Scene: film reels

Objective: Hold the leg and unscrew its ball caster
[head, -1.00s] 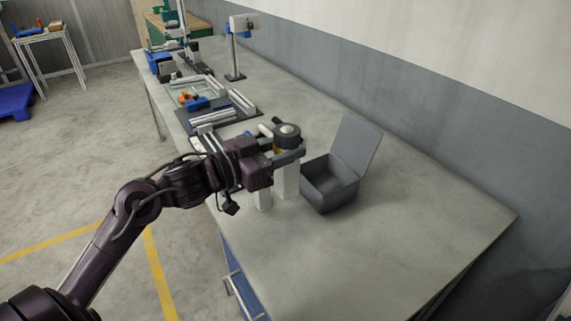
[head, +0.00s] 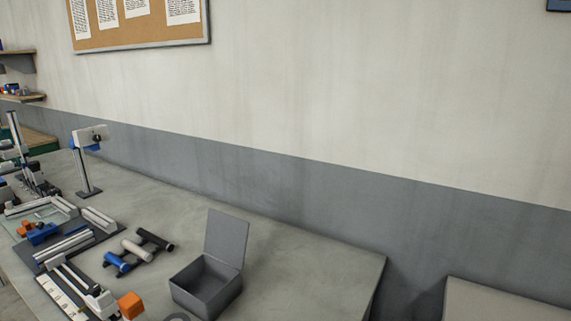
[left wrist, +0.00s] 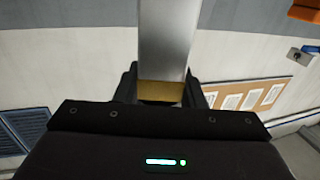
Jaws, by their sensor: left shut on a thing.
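In the left wrist view my left gripper (left wrist: 161,90) is shut on a silvery, straight-sided bar (left wrist: 168,40), which looks like the leg. A brass-coloured band (left wrist: 160,91) shows on it between the fingers. The bar runs out of the top of that view, so its far end is hidden. I cannot make out the ball caster in either current view. Neither gripper shows in the head view now, and my right gripper is in no view.
An open grey box (head: 207,287) with its lid up stands on the bench (head: 300,262). An orange block (head: 131,305) and a rack of handles (head: 138,250) are left of it. Fixtures fill the bench's left end; its right end is clear. Another grey surface (head: 500,304) stands lower right.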

